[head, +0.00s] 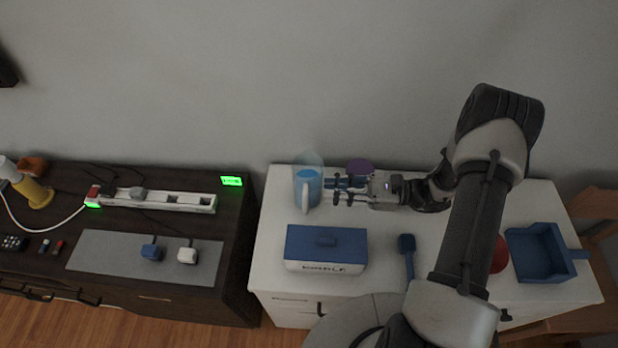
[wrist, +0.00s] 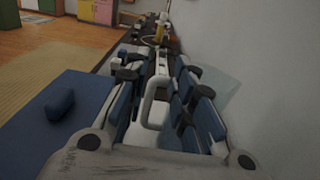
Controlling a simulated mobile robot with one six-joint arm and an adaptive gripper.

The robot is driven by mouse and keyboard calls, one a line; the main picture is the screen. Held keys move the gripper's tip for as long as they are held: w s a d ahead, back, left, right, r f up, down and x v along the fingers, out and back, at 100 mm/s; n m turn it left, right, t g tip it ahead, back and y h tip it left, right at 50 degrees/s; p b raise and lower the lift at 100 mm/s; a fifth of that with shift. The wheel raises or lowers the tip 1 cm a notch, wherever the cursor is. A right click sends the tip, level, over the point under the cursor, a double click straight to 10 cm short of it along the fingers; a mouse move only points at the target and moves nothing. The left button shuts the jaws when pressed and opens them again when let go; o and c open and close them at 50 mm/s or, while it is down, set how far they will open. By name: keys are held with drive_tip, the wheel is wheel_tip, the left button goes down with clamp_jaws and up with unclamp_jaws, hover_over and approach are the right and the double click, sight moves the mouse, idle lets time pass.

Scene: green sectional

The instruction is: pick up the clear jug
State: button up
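The clear jug (head: 309,172) stands upright near the back left of the white cabinet top, with blue showing in its lower part and a pale handle (head: 304,197) toward the front. My gripper (head: 332,190) is level beside it on the right, fingers pointing left at the jug. In the wrist view, the blue-padded fingers of my gripper (wrist: 160,82) are apart, and the pale handle (wrist: 155,103) shows between them. I see gaps beside the handle, so no grip shows. Much of the jug's body is hidden by the fingers in the wrist view.
A blue-lidded box (head: 326,246) sits in front of the jug. A purple round thing (head: 359,167) is behind my gripper. A blue brush-like tool (head: 408,254), red round item (head: 499,254) and blue dustpan-like tray (head: 540,254) lie rightward. A wall stands close behind; a dark cabinet (head: 235,270) is left.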

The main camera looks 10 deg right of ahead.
drive_tip(key=b, duration=0.3)
approach(305, 204)
drive_tip(key=shift+w+a+f, duration=0.3)
drive_tip(key=shift+a+f, duration=0.1)
drive_tip(key=shift+a, duration=0.15)
drive_tip(key=shift+w+a+f, duration=0.3)
drive_tip(key=shift+a+f, duration=0.15)
drive_tip(key=shift+a, duration=0.1)
drive_tip(key=shift+w+a+r, duration=0.1)
drive_tip(key=shift+w+a, duration=0.15)
drive_tip(key=shift+a, duration=1)
drive_tip(key=shift+w+a, duration=0.25)
drive_tip(key=shift+a, duration=0.95)
drive_tip(key=shift+w+a+r, duration=0.1)
drive_tip(key=shift+w+a, duration=0.15)
drive_tip(key=shift+a, duration=1)
drive_tip(key=shift+c, duration=0.5)
clamp_jaws()
